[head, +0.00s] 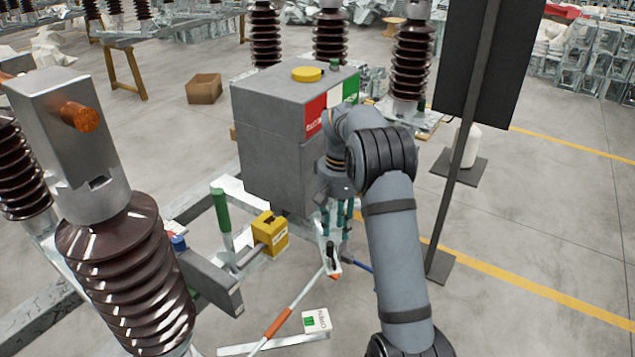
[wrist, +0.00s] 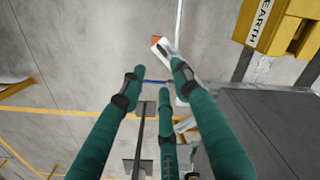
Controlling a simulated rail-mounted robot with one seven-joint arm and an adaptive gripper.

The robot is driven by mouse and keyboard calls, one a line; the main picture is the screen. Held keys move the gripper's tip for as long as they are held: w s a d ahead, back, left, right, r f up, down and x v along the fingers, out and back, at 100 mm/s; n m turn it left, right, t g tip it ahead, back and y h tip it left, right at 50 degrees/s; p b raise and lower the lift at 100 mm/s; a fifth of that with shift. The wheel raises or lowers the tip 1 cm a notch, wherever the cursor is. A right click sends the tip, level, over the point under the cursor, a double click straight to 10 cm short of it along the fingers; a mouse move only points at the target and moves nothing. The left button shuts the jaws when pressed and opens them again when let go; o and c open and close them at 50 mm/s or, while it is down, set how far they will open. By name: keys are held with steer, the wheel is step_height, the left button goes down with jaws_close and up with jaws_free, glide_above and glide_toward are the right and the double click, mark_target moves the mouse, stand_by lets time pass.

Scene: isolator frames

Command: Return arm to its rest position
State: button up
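My arm (head: 395,240) reaches forward and hangs down in front of the grey cabinet. My gripper (head: 335,232) points down at its end, and its teal fingers are spread apart in the wrist view (wrist: 160,95). I see nothing clamped between them. A small white piece with a black part and an orange end (head: 331,262) lies just below the fingertips in the head view. It also shows beyond the fingertips in the wrist view (wrist: 164,46). Whether a finger touches it I cannot tell.
The grey cabinet (head: 265,150) stands close behind my gripper. A yellow box marked EARTH (head: 270,232) and a green handle (head: 221,210) are to the left. A large brown insulator (head: 125,275) stands front left. A dark panel on a post (head: 466,140) stands right.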

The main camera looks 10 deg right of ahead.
step_height(320, 180, down, 12)
steer(key=shift+f, duration=0.1)
stand_by(0.5)
